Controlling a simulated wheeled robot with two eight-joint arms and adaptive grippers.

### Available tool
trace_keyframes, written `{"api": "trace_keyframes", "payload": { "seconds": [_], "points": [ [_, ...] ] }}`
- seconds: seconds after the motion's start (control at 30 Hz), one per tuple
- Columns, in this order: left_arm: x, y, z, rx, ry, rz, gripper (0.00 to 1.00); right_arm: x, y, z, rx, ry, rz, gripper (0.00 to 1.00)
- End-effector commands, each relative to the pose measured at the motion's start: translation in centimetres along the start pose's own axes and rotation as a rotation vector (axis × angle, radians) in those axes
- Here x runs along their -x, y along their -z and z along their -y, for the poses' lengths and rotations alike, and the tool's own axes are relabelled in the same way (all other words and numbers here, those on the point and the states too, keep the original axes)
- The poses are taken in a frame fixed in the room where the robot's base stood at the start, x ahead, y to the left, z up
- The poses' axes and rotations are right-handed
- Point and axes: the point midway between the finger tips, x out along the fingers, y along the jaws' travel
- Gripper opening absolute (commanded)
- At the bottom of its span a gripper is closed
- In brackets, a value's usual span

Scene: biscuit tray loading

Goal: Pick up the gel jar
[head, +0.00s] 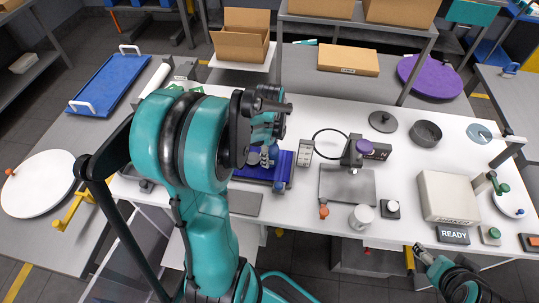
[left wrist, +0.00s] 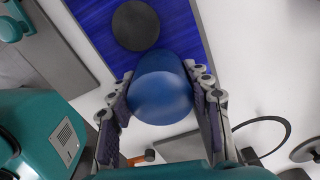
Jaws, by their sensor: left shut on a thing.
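The gel jar (left wrist: 160,88) is a smooth, rounded blue body between the fingers of my left gripper (left wrist: 163,100) in the left wrist view. The fingers press on it from both sides. It is over the near edge of a dark blue tray (left wrist: 95,25), and a dark round disc (left wrist: 135,26) lies on that tray just beyond it. In the head view my left gripper (head: 264,152) is over the blue tray (head: 281,171), and my arm hides much of the jar. I cannot tell whether the jar touches the surface below. My right gripper (head: 420,252) is low at the right, small and unclear.
A white scale-like block (head: 305,153) stands right of the tray. A grey plate (head: 347,185), a white cup (head: 361,217) and a beige shaker box (head: 449,196) are farther right. An open carton (head: 240,45) is at the back. Some white tabletop is clear.

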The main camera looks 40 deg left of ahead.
Motion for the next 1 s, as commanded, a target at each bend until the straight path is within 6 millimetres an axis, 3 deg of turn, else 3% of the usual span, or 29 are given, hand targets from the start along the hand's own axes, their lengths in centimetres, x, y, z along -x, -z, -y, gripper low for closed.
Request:
{"api": "trace_keyframes", "payload": {
  "seconds": [0.13,0.5,0.7,1.0],
  "points": [
    [3.2,0.1,-0.1,-0.001,0.000,0.000,0.17,1.1,0.8,0.0,0.000,0.000,0.000,0.72],
    [7.8,7.8,-3.8,-0.006,0.000,0.000,0.17,2.8,2.0,0.0,0.000,0.000,0.000,0.72],
    [9.2,10.0,-4.8,-0.002,0.000,0.000,0.17,3.2,2.3,0.0,0.000,0.000,0.000,0.72],
    [9.4,10.5,-5.1,0.000,0.000,0.000,0.17,3.2,2.3,0.0,0.000,0.000,0.000,0.72]
  ]
}}
